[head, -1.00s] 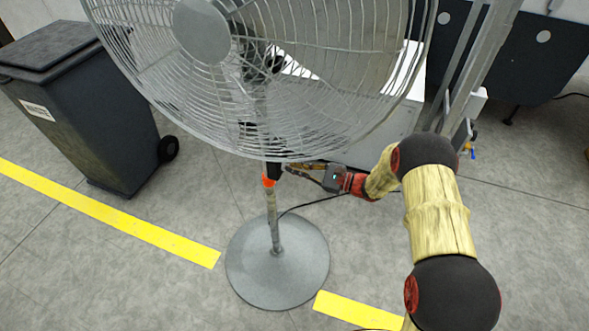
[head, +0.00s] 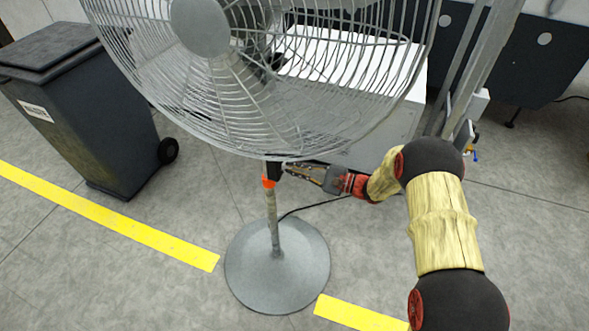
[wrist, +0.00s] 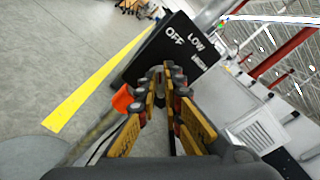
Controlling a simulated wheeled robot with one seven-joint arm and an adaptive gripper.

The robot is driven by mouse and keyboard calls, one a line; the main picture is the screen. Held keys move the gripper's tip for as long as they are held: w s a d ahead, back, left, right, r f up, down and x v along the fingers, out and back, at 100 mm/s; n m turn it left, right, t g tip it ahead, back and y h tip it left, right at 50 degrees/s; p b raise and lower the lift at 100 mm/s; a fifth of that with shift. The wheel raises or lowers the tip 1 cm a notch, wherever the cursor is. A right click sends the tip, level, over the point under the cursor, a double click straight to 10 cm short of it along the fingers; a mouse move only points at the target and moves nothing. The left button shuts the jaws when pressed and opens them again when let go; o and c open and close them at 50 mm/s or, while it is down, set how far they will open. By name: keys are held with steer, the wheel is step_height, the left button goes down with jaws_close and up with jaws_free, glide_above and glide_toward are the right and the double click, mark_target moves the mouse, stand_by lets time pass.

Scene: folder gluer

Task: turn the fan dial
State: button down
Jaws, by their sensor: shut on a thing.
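The pedestal fan (head: 201,28) stands in front of me on a round grey base (head: 278,267). Its black control box (head: 274,169) sits on the pole under the cage. In the wrist view the box (wrist: 150,57) shows OFF, LOW and HIGH in white, tilted in the picture. My gripper (head: 286,170) reaches it from the right. In the wrist view my gripper's fingers (wrist: 160,82) come together at the box face, just below the labels, shut on the fan dial. The fingers hide most of the dial, so its setting cannot be read.
An orange collar (head: 268,182) is on the pole just below the box; it also shows beside the left finger in the wrist view (wrist: 122,98). The fan cage hangs close above my gripper. A black cable (head: 310,207) runs behind the pole. A dark bin (head: 85,115) stands left.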

steer(key=shift+f, duration=0.15)
steer(key=c, duration=1.9)
jaws_free()
steer(key=shift+d, duration=0.1)
steer(key=v, duration=1.2)
